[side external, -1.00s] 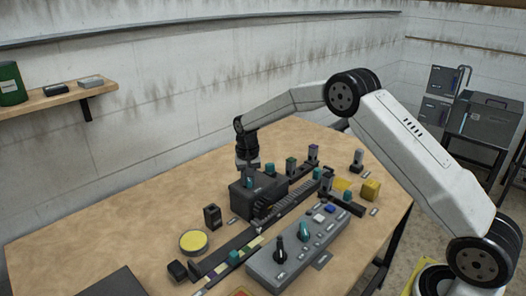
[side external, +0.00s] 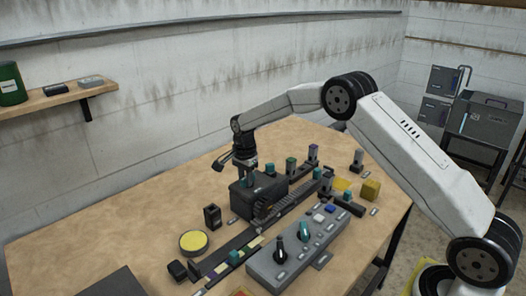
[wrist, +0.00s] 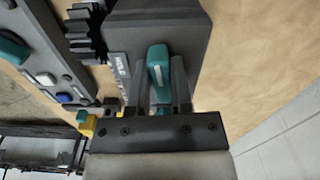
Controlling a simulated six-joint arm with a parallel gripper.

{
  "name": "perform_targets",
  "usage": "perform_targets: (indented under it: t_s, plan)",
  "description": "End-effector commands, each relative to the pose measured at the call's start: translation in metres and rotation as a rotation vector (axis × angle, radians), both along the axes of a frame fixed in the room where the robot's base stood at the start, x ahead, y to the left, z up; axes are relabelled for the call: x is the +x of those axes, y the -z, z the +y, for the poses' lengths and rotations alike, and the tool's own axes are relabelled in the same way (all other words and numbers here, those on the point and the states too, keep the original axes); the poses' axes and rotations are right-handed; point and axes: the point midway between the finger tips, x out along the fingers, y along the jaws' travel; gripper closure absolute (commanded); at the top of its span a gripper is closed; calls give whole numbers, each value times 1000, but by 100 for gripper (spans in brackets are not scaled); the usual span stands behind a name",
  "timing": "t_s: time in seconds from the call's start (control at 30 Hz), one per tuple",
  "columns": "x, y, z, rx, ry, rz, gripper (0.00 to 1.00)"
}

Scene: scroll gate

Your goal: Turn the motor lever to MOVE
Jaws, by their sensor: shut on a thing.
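The motor is a dark grey box (side external: 258,196) on the table, beside the long track. Its teal lever (wrist: 158,68) stands on top, with a pale stripe. In the wrist view, the lever is between the two dark fingers of my gripper (wrist: 160,82), and my gripper is shut on it. A pale label (wrist: 121,68) lies on the box to the left of the lever; its small lettering is hard to read. In the side view, my gripper (side external: 247,172) is low over the box top, and the lever is mostly hidden there.
A grey control panel (side external: 290,257) with a black lever and a teal lever stands in front of the track.

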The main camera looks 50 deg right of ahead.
Motion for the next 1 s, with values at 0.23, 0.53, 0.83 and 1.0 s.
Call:
perform_targets:
  t_s: [0.23, 0.53, 0.83, 1.0]
  plan:
    - [2, -1, 0, -2, 96, -2, 100]
    - [2, -1, -1, -2, 119, -3, 100]
    - [2, -1, -1, -1, 119, -2, 42]
    - [1, 0, 0, -1, 118, -1, 38]
